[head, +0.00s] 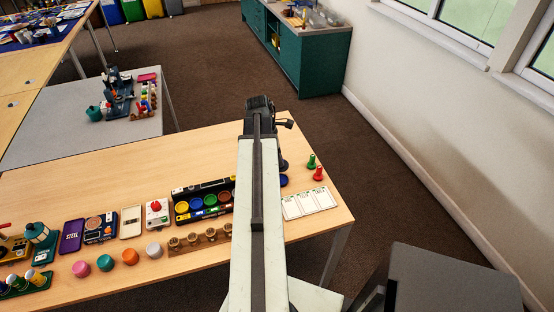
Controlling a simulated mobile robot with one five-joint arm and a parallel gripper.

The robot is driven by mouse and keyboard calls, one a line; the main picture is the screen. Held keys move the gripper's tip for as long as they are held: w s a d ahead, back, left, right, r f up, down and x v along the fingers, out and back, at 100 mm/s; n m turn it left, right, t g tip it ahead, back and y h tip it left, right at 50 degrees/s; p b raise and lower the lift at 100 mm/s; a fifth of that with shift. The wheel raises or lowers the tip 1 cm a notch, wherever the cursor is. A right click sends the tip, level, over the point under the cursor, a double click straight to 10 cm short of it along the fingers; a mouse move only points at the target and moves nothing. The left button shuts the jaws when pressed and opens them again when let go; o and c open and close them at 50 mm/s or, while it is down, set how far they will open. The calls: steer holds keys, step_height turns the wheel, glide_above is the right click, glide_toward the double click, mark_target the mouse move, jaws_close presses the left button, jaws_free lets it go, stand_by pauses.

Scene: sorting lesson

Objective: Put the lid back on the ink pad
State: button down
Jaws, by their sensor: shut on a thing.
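My arm stretches away from me through the middle of the head view and hides much of what lies behind it. A dark blue round thing (283,180) shows just below, partly behind the arm. It may be the ink pad, but I cannot tell whether it is the pad or the lid, or whether they touch.
A green stamp (311,162) and a red stamp (319,173) stand right of the gripper. White cards (308,203) lie in front. Left of the arm are a paint tray (203,201), a wooden holder (200,239) and several coloured pieces. The table's (335,216) right edge is close.

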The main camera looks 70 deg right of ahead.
steer(key=shift+w+a+f+b+x, duration=0.15)
steer(key=shift+w+b+x, duration=0.1)
steer(key=shift+b+x, duration=0.95)
steer(key=shift+w+a+b+x, duration=0.15)
steer(key=shift+w+b+x, duration=0.1)
steer(key=shift+b+x, duration=0.9)
steer(key=shift+w+a+f+b+x, duration=0.15)
steer(key=shift+w+b+x, duration=0.1)
steer(key=shift+b+x, duration=0.95)
steer(key=shift+f, duration=0.2)
steer(key=c, duration=0.7)
jaws_free()
steer(key=shift+s, duration=0.1)
steer(key=shift+r, duration=0.1)
step_height(320, 180, up, 7)
steer(key=p, duration=0.7)
